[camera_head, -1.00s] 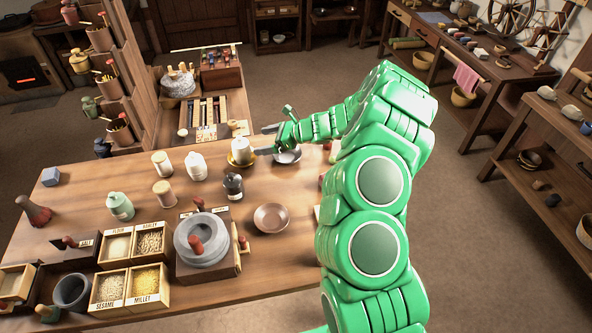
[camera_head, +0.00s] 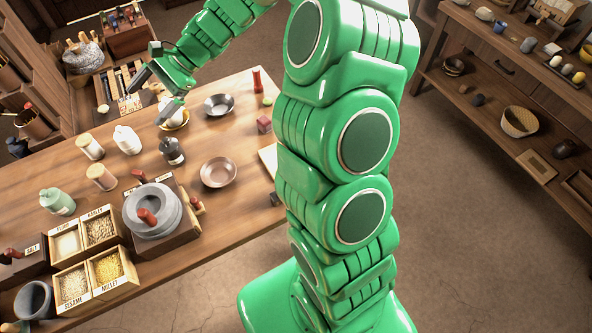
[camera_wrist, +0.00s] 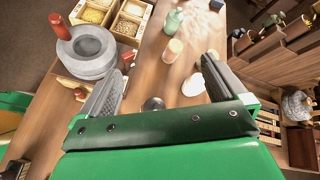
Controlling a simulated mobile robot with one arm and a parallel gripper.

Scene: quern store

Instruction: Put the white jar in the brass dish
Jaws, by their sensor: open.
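A white jar (camera_head: 169,107) stands in the yellowish brass dish (camera_head: 178,126) near the far edge of the table, partly hidden by my finger. My gripper (camera_head: 150,97) is open above and beside this jar, with nothing visibly held. Contact between finger and jar cannot be told. In the wrist view my open fingers (camera_wrist: 160,88) spread wide, and the brass dish does not show there. A second, lidded white jar (camera_head: 127,140) stands left of the dish; a white shape beside the right finger (camera_wrist: 193,85) appears to be it.
A dark pot (camera_head: 172,151), cream jars (camera_head: 90,148), a grey bowl (camera_head: 219,105) and a pinkish bowl (camera_head: 218,172) stand close by. A stone quern (camera_head: 152,212) and grain boxes (camera_head: 100,230) fill the near side. Bare wood lies between the bowls.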

